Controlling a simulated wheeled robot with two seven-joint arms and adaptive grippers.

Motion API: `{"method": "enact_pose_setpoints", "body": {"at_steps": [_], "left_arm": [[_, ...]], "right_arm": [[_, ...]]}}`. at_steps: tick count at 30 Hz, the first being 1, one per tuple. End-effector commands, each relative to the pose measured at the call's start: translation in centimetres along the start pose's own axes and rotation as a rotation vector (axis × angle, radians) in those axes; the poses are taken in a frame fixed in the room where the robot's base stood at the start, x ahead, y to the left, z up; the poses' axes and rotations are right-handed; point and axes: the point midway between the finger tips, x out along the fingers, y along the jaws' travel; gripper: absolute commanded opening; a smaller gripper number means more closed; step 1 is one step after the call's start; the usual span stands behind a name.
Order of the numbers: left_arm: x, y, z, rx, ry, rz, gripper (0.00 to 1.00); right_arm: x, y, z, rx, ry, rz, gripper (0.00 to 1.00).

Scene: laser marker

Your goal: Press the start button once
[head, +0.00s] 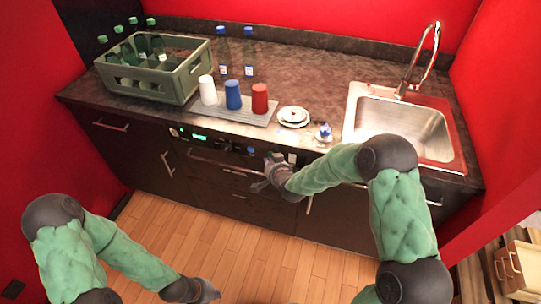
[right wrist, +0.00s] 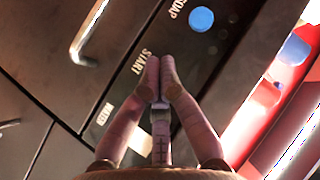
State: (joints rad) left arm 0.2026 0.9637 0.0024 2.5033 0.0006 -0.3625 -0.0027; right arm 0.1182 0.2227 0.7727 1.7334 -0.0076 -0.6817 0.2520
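The dark control panel (head: 222,144) runs along the counter front, with a green display (head: 199,136). In the right wrist view, the START label (right wrist: 140,62) is just left of my right gripper's fingertips. No start button is visible there; the fingers may hide it. My right gripper (right wrist: 160,60) has its fingertips together with nothing seen between them. In the head view, my right gripper (head: 268,174) is at the counter front, by the panel's right part. Whether it touches the panel is unclear. My left gripper (head: 212,291) hangs low over the floor; its fingers are too small to judge.
A blue button (right wrist: 201,18) by the SOAP label and a WATER label (right wrist: 104,113) lie on either side. Drawer handles (head: 222,164) project below the panel. On the counter stand a bottle crate (head: 155,85), cups (head: 233,95), plates (head: 293,115) and a sink (head: 402,125).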

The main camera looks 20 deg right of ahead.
Motion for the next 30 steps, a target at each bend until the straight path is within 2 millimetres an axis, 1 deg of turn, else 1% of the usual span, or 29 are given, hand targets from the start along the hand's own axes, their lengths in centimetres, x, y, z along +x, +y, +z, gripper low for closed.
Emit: {"method": "enact_pose_setpoints", "body": {"at_steps": [6, 30], "left_arm": [[0.52, -0.18, -0.02, 0.000, 0.000, 0.000, 0.00], [0.73, -0.26, -0.03, 0.000, 0.000, 0.000, 0.00]], "right_arm": [[0.48, 0.24, -0.45, 0.001, 0.002, 0.000, 0.00], [0.78, 0.33, -0.77, 0.000, 0.001, 0.000, 0.00]]}}
